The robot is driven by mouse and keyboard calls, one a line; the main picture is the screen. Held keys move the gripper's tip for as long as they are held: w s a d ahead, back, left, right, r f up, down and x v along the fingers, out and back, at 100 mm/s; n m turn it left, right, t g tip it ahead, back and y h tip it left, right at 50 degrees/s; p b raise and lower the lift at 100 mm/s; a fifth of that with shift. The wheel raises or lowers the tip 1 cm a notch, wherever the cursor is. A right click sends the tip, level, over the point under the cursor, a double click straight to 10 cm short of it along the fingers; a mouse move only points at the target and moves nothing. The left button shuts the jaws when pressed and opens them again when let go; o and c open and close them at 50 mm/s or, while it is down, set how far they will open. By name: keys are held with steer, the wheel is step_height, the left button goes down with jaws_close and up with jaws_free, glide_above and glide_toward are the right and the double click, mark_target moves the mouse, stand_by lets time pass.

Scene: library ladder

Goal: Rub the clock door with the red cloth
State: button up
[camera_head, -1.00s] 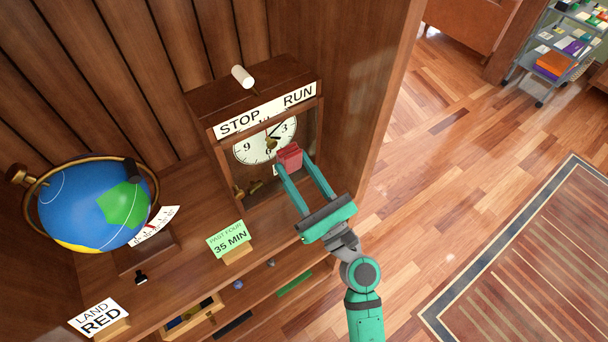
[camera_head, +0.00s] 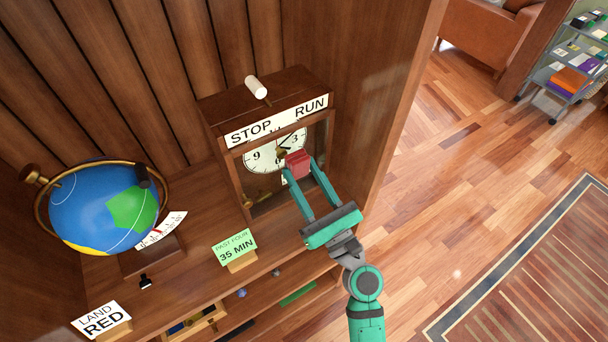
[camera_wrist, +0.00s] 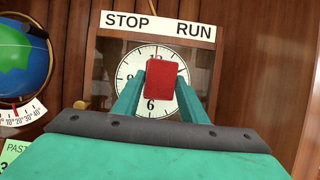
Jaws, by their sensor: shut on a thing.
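The clock (camera_head: 226,120) is a dark wooden case on the shelf, with a white dial (camera_head: 262,158) behind its framed front door (camera_head: 333,150). A label reading STOP and RUN runs across the top of its front. My gripper (camera_head: 300,168) is shut on the red cloth (camera_head: 297,162), a small folded block, in front of the door. In the wrist view the red cloth (camera_wrist: 161,80) covers the middle of the dial. I cannot tell whether the cloth touches the door.
A globe (camera_head: 100,205) on a stand is left of the clock. A green card (camera_head: 234,246) reading 35 MIN and a white LAND RED card (camera_head: 101,319) stand along the shelf front. A white knob (camera_head: 256,86) sits on a rod at the clock's top. Floor is open to the right.

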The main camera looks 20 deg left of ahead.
steer(key=shift+w+a, duration=0.55)
steer(key=shift+a, duration=0.05)
stand_by(0.4)
steer(key=shift+w+d, duration=1.25)
steer(key=shift+w, duration=0.15)
steer(key=shift+w+a, duration=0.1)
steer(key=shift+s+a, duration=1.15)
steer(key=shift+s, duration=0.05)
steer(key=shift+s+a, duration=0.3)
steer(key=shift+a, duration=0.05)
steer(key=shift+c, duration=0.4)
steer(key=shift+w, duration=0.1)
steer(key=shift+c, duration=0.5)
